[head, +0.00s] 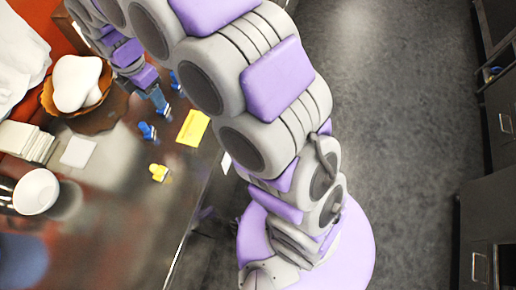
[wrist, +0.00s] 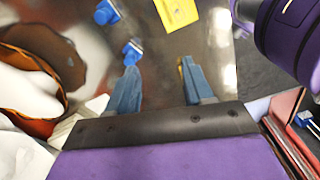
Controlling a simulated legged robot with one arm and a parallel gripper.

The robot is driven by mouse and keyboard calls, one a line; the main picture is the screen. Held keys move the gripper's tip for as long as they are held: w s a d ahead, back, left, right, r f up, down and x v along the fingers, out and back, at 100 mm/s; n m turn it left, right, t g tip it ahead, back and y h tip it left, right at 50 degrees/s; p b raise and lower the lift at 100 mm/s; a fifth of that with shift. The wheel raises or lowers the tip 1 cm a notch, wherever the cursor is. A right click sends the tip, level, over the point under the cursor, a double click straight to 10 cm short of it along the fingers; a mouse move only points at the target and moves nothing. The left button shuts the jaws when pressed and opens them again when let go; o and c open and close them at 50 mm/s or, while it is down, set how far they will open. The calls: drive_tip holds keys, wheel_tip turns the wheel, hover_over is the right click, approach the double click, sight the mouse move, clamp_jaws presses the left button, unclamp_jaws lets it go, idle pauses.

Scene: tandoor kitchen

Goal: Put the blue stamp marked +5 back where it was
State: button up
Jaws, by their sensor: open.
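In the head view a blue stamp (head: 147,131) stands on the metal counter left of a yellow pad (head: 193,128). More blue shows by my fingertips and beside my arm. In the wrist view one blue stamp (wrist: 132,51) is just beyond my left fingertip, and another blue stamp (wrist: 106,12) is farther off, left of the yellow pad (wrist: 178,12). No +5 mark is readable on any. My gripper (wrist: 158,75) is open over the counter, with nothing visible held between its fingers. A small golden spot shows at the right fingertip; I cannot tell what it is.
A yellow stamp (head: 159,172) stands nearer on the counter. At left are a brown bowl (head: 106,112) with white lumps, a white stack (head: 25,142), a white card (head: 78,152) and a white bowl (head: 36,191). The counter edge runs beneath my arm; floor lies right.

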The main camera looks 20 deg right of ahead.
drive_tip(key=s+d+r+m, duration=0.3)
drive_tip(key=s+d+m, duration=0.3)
drive_tip(key=d, duration=0.1)
drive_tip(key=s+d+r+m, duration=0.3)
drive_tip(key=s+d+m, duration=0.25)
drive_tip(key=d, duration=0.25)
drive_tip(key=s+d+f+m, duration=0.1)
drive_tip(key=s+d+m, duration=0.3)
drive_tip(key=s+m, duration=0.3)
drive_tip(key=s+d+m+g, duration=0.1)
drive_tip(key=s+d+m, duration=0.3)
drive_tip(key=s, duration=0.7)
drive_tip(key=m, duration=0.2)
drive_tip(key=shift+s+d+f+m, duration=0.15)
drive_tip(key=shift+s+f+m, duration=0.2)
drive_tip(key=shift+s+f, duration=0.05)
